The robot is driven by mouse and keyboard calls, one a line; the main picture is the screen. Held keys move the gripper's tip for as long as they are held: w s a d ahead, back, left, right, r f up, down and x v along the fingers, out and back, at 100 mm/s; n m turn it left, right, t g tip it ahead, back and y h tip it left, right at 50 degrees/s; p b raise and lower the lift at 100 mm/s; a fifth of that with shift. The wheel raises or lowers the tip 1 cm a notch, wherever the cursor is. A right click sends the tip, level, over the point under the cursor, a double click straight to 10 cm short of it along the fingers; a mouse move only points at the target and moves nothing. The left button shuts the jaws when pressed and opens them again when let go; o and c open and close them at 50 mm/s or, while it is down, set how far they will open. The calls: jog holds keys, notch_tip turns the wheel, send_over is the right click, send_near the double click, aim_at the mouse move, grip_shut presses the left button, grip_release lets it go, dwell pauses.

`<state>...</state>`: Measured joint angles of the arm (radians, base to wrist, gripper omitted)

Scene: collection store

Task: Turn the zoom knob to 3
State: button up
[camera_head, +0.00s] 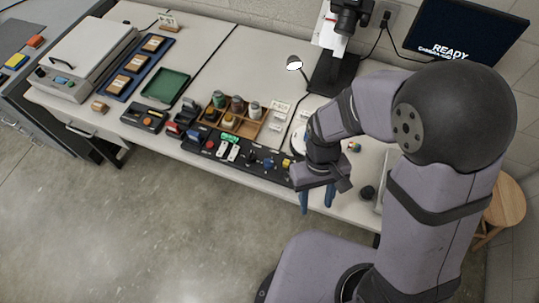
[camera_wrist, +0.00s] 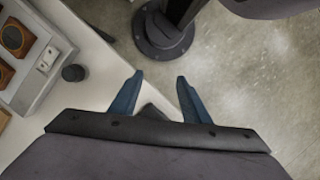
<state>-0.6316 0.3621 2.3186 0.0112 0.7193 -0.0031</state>
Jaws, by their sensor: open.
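A long black control panel (camera_head: 222,158) lies along the table's front edge in the head view, with coloured buttons and switches. Small knobs (camera_head: 268,163) sit toward its right end; their labels are too small to read, so I cannot tell which is the zoom knob. My gripper (camera_head: 317,203) is open and empty, its blue fingers pointing down by the table's front edge, right of the panel. My arm may hide the panel's right end. In the wrist view my open gripper (camera_wrist: 160,78) has nothing between its fingers, and no panel shows there.
A small black round object (camera_head: 367,192) stands on the table right of my gripper; a similar one shows in the wrist view (camera_wrist: 73,73) beside a grey tray (camera_wrist: 50,75). A wooden caddy (camera_head: 247,126) with jars stands behind the panel. A wooden stool (camera_head: 508,200) is at right.

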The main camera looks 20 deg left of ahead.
jog(key=w+a+f+n, duration=0.2)
jog(key=w+a, duration=0.2)
jog(key=a, duration=0.6)
notch_tip(320, 180, up, 3)
jog(key=n+t+y, duration=0.1)
jog(key=t+y, duration=0.1)
send_over(269, 161)
jog(key=shift+w+f, duration=0.1)
jog(key=shift+w, duration=0.3)
jog(key=shift+s+d+n, duration=0.1)
jog(key=shift+s+n, duration=0.05)
jog(key=shift+n, duration=0.35)
jog(key=shift+s+f+p, duration=0.15)
jog(key=shift+f+p, duration=1)
jog(key=shift+f, duration=2.5)
jog(key=c, duration=1)
